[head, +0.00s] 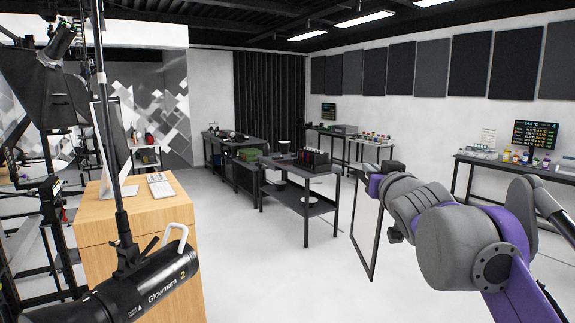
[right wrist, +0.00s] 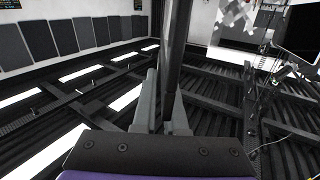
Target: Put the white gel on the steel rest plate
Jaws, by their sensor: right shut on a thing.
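My right gripper (head: 377,172) is in front of my body at the centre right and is shut on a thin dark-edged frame (head: 362,261). The frame hangs below the gripper, upright and clear of the floor; its middle looks pale or see-through, and I cannot tell for sure that it is the white gel. In the right wrist view, a dark bar (right wrist: 177,50) runs up between the fingers of the gripper (right wrist: 163,105). I cannot make out the steel rest plate. My left gripper is not in view.
A dark table (head: 300,182) with a rack of small items (head: 314,160) stands mid-room. A wooden desk (head: 150,227) and a studio lamp (head: 150,284) are at left. Another dark table (head: 495,168) with bottles is at right. Floor between the tables is clear.

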